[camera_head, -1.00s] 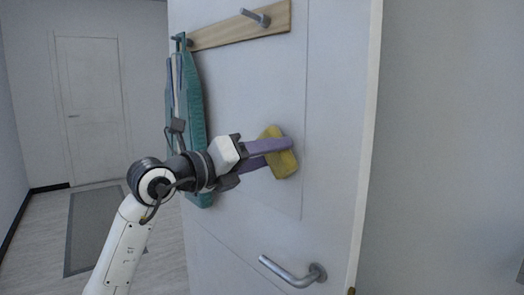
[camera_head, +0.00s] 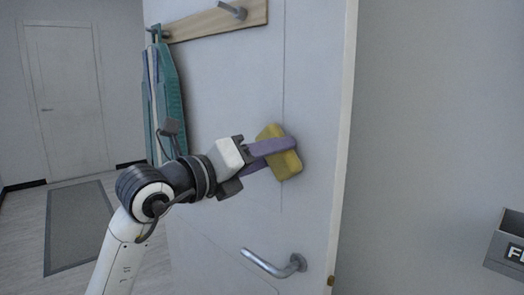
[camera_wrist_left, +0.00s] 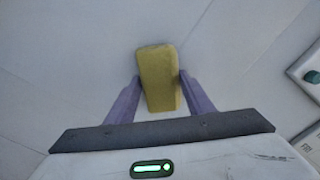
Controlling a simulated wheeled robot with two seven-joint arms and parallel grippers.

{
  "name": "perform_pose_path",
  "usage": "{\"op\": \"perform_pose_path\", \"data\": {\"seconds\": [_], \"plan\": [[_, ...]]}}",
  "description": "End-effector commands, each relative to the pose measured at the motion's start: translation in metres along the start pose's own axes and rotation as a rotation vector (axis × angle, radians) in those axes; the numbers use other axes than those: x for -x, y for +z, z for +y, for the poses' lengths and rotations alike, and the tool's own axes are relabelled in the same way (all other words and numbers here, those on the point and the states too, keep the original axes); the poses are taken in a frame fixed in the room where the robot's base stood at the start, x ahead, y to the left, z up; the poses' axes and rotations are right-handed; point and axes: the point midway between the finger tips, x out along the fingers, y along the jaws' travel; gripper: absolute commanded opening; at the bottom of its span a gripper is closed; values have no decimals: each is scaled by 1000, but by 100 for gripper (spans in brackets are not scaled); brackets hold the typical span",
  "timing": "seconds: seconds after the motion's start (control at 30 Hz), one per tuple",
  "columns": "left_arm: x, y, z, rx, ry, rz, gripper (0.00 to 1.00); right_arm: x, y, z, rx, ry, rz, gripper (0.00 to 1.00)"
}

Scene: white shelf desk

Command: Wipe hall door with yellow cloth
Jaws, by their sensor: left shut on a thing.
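The yellow cloth (camera_head: 284,164) looks like a thick block and is at the white hall door (camera_head: 225,95), near the middle of its face. It seems to touch the door, though the exact contact is hard to tell. My left gripper (camera_head: 282,152) has purple fingers and is shut on the cloth. In the left wrist view the cloth (camera_wrist_left: 158,78) sits between the two fingers (camera_wrist_left: 160,92), with the pale door surface behind it. My right gripper is not in view.
A silver door handle (camera_head: 272,265) sticks out below the cloth. A wooden hook rail (camera_head: 215,20) with a hanging teal ironing board (camera_head: 168,90) is at upper left. A grey box (camera_head: 506,245) is at the right edge. A grey mat (camera_head: 78,225) lies on the floor.

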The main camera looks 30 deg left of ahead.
Motion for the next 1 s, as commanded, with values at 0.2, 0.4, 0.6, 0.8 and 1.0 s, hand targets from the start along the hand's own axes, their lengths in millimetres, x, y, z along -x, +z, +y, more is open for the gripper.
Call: {"op": "perform_pose_path", "data": {"seconds": [0.2, 0.4, 0.6, 0.8, 1.0], "plan": [[-2, -11, -13, 1, -2, 1, 30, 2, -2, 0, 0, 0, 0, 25], [1, -13, -14, 1, -2, 1, 30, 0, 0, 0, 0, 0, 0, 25], [-1, -3, -2, 0, 2, -1, 30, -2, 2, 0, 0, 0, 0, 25], [-2, 8, 12, 1, 3, -1, 30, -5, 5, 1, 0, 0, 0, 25], [-2, 15, 18, 0, 3, 0, 30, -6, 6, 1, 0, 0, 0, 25]]}}
